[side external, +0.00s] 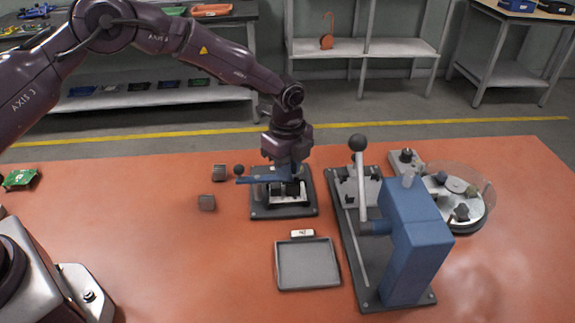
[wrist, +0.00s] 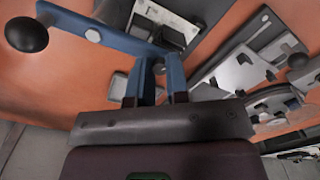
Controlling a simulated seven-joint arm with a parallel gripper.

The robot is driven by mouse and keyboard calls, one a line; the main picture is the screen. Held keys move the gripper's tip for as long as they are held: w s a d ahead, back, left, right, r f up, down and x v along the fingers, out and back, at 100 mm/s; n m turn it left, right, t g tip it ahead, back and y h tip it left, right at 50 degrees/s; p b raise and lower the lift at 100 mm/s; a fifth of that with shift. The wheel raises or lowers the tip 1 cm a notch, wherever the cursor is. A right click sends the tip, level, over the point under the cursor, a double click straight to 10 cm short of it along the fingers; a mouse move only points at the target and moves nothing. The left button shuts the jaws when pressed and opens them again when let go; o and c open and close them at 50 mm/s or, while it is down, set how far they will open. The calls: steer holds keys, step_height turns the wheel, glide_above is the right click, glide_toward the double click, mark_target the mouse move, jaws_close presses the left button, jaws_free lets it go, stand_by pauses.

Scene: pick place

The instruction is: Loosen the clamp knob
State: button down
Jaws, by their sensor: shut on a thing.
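The clamp fixture (side external: 262,211) is a dark plate bearing a light block, left of the blue press. A blue lever (side external: 258,180) with a black ball (side external: 239,169) at its left end reaches over it. My gripper (side external: 287,174) points down over the fixture. In the wrist view my blue-fingered gripper (wrist: 160,68) is closed at the lever's inner end, on what appears to be the small clamp knob, mostly hidden between the fingers.
A blue press (side external: 408,235) with a tall lever stands to the right, beside a round turntable (side external: 466,210). An empty grey tray (side external: 307,266) lies in front. The orange table's left middle is clear.

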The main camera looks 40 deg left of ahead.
steer(key=n, duration=0.5)
steer(key=shift+n, duration=0.3)
steer(key=n, duration=1.1)
steer(key=shift+f, duration=0.1)
steer(key=n, duration=0.5)
steer(key=shift+s+n, duration=0.1)
steer(key=shift+n, duration=0.2)
steer(key=shift+f, duration=0.1)
steer(key=c, duration=1.1)
jaws_free()
steer(key=shift+r, duration=0.2)
step_height(320, 180, up, 13)
